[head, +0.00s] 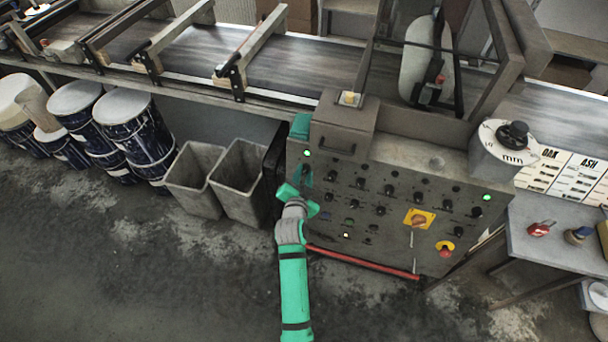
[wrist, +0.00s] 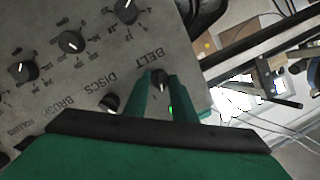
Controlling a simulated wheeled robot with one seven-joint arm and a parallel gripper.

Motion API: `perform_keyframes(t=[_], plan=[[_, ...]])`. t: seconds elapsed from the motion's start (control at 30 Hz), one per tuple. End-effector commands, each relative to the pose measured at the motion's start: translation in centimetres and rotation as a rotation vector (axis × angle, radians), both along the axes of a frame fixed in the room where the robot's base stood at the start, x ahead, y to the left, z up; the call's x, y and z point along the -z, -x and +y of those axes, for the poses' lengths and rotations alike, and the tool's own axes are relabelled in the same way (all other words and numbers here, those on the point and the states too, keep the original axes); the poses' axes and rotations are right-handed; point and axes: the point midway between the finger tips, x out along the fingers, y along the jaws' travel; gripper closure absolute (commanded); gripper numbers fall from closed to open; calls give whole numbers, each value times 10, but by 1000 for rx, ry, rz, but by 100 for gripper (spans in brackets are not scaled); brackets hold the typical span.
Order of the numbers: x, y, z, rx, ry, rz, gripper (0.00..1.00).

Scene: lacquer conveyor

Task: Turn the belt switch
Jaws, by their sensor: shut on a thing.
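The grey control panel (head: 395,205) stands below the conveyor, with rows of black knobs. In the wrist view, the belt switch (wrist: 158,80) is a small dark knob beside the printed word BELT. My green gripper (wrist: 160,95) has its two fingers closed on either side of this knob. In the head view my gripper (head: 303,177) is at the panel's upper left corner and hides the switch. The knob marked DISCS (wrist: 110,103) sits just left of the fingers in the wrist view. The pointer on the belt switch is too small to read.
More black knobs (wrist: 72,41) lie close by on the panel. An orange plate with a red rotary switch (head: 418,219) and a red button (head: 445,249) are lower right. A red bar (head: 362,263) runs along the panel's foot. Grey bins (head: 237,180) stand to the left.

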Motion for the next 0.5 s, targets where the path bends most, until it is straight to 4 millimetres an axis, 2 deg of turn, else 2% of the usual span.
perform_keyframes(t=[0.5], plan=[[-1, -1, 3, -86, 441, 145, 99]])
